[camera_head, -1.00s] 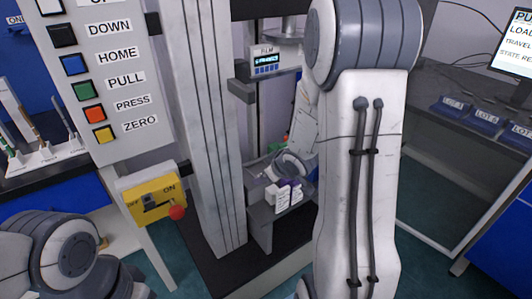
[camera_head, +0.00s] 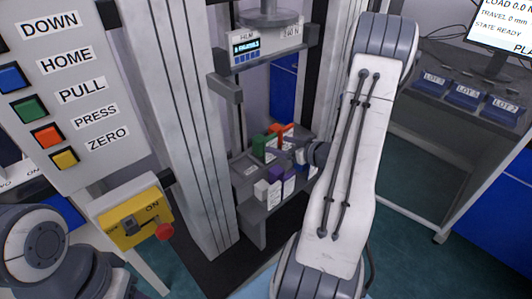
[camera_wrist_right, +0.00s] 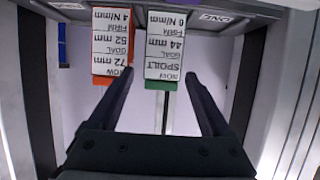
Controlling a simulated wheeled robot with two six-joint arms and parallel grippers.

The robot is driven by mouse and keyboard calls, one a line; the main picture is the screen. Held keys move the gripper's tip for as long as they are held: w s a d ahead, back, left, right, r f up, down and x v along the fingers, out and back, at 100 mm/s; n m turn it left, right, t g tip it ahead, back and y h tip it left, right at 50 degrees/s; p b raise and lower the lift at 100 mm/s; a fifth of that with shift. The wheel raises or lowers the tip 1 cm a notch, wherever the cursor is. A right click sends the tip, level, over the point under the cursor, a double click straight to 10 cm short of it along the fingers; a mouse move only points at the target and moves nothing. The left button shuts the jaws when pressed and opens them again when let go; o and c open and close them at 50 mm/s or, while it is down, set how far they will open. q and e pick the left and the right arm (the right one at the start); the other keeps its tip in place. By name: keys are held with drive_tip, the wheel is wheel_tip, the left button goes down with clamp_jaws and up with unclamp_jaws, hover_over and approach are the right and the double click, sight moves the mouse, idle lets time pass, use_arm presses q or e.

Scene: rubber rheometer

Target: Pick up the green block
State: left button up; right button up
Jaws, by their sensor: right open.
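The green block (camera_head: 260,146) stands on the machine's grey shelf in the head view. In the right wrist view the green block (camera_wrist_right: 153,84) shows its green edge and a white label reading SPOILT, upside down. My right gripper (camera_head: 284,150) is just right of the block in the head view, partly hidden by its own wrist. In the wrist view my right gripper (camera_wrist_right: 159,75) is open, with its fingertips apart near the green block and nothing held. My left gripper is out of view; only part of my left arm shows at the lower left.
An orange block (camera_head: 286,128) stands close beside the green one; its label shows in the wrist view (camera_wrist_right: 112,45). White and purple blocks (camera_head: 275,176) stand nearer on the shelf. Upright columns (camera_head: 190,120) flank the shelf. A yellow switch box (camera_head: 135,220) is at the left.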

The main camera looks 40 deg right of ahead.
sight(271, 144)
drive_tip(key=x, duration=0.3)
drive_tip(key=shift+w+a+f, duration=0.1)
drive_tip(key=shift+w+a, duration=0.05)
drive_tip(key=shift+a, duration=0.2)
drive_tip(key=x, duration=0.2)
drive_tip(key=b+x, duration=0.1)
drive_tip(key=x, duration=0.2)
drive_tip(key=shift+d+f, duration=0.1)
drive_tip(key=shift+f, duration=0.15)
drive_tip(key=shift+c, duration=0.4)
drive_tip(key=c, duration=1.2)
drive_tip(key=shift+r, duration=0.15)
